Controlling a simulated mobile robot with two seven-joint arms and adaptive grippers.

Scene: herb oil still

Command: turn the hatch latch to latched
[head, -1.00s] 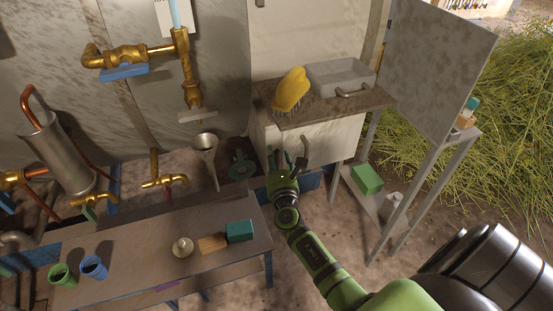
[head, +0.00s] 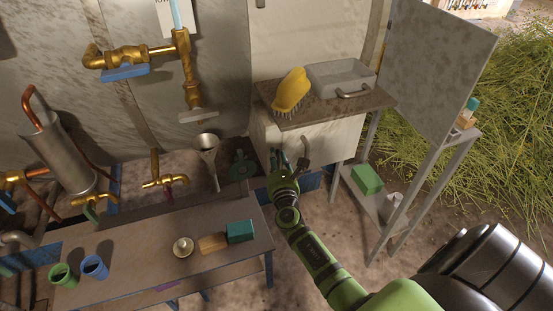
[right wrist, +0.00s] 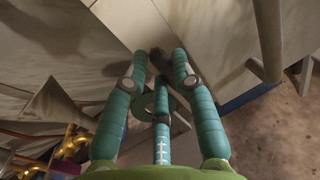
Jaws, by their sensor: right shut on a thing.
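My right gripper (head: 281,160) is low at the left part of the white cabinet front (head: 335,140). In the right wrist view, its green fingers (right wrist: 157,62) close around a small dark part at the pale panel's edge, which seems to be the hatch latch (right wrist: 156,58). The fingers hide most of this part, so I cannot tell its angle. A grey bar handle (head: 304,150) stands on the cabinet front just right of the fingers. It also shows in the right wrist view (right wrist: 268,42). My left gripper is out of view.
A yellow brush (head: 291,91) and a grey lidded box (head: 340,78) are on the cabinet top. A metal funnel (head: 208,147) stands left of the gripper. The low bench (head: 140,255) holds cups and blocks. A metal stand (head: 405,210) is at the right.

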